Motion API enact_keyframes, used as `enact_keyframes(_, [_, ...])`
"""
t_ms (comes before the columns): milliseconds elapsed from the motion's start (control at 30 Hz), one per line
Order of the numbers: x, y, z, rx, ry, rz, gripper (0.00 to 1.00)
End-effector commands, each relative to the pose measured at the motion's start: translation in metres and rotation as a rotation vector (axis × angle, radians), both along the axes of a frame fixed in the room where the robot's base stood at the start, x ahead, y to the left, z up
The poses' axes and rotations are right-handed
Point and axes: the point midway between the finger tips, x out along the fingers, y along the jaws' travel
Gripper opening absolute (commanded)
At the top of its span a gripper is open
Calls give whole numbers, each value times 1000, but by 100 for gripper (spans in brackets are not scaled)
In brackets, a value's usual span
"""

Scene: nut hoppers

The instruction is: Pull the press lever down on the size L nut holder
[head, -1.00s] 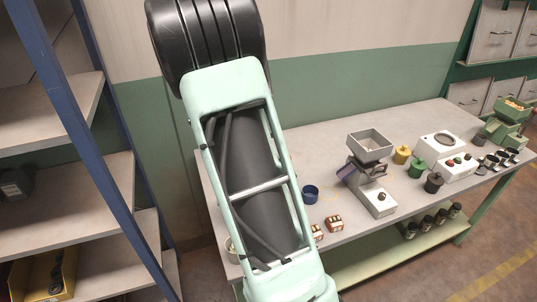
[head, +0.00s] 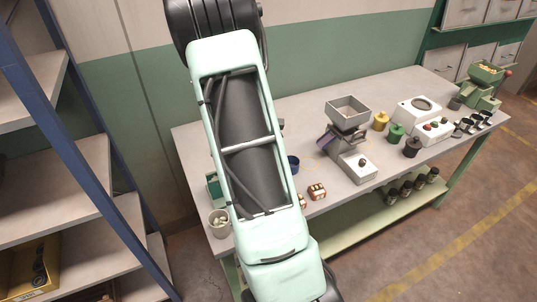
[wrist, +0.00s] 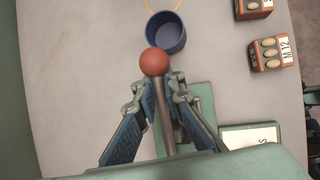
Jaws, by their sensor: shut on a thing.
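In the wrist view a lever (wrist: 161,108) with a red ball knob (wrist: 153,62) stands between my gripper's fingers (wrist: 158,94). The gripper is shut on the lever rod just below the knob. A green holder base (wrist: 203,97) shows under the fingers, mostly hidden by them. A pale card (wrist: 250,137) beside it shows what looks like an "S"; the rest of its text is hidden. In the head view a green holder (head: 213,188) peeks out left of my arm, which hides the gripper. Another green holder (head: 484,84) with a red knob stands at the table's far right end.
A blue cup (wrist: 166,32) stands just beyond the knob. Small nut boxes (wrist: 271,52), one marked M 12, lie to the right. A grey hopper machine (head: 347,110) stands mid-table (head: 300,113). A blue-framed shelf (head: 90,115) is close on the left.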

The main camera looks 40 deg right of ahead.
Motion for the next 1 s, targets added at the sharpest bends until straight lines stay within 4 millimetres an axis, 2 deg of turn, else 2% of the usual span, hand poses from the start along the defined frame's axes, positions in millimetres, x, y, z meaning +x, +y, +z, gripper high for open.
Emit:
enact_keyframes(33, [-3,-7,-5,-9,4,-8,0])
enact_keyframes(233, [-4,-7,-12,-8,6,-9,0])
enact_keyframes(700, [-6,-6,-14,-6,9,-10,0])
enact_keyframes(733, [-6,-6,-14,-6,9,-10,9])
enact_keyframes(867, [-6,-6,-14,-6,8,-11,23])
enact_keyframes(1000, [-5,-5,-14,-4,6,-9,25])
